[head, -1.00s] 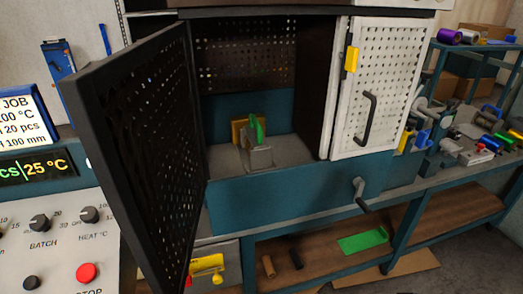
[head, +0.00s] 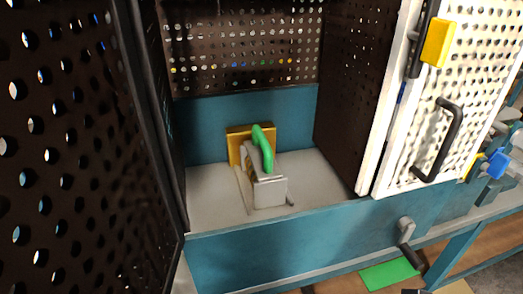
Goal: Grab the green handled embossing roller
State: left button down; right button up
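The green handle (head: 264,147) curves up from a grey metal block (head: 268,190) inside the open cabinet. It looks like the embossing roller, though the roller's working surface cannot be made out. It stands on the pale grey cabinet floor (head: 318,178), in front of a yellow-brown plate (head: 236,143). Neither of my grippers shows in the head view.
A black perforated door (head: 75,150) stands open on the left. A white perforated door (head: 455,95) with a black handle (head: 440,140) is at the right. A teal front panel (head: 290,245) runs below the opening. A crank (head: 406,235) sticks out at lower right.

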aim_at(269, 184)
jog(key=k+u, duration=0.2)
jog(key=u, duration=0.15)
jog(key=k+j+u, duration=0.15)
jog(key=u, duration=0.2)
jog(key=j+u, duration=0.1)
jog(key=u, duration=0.15)
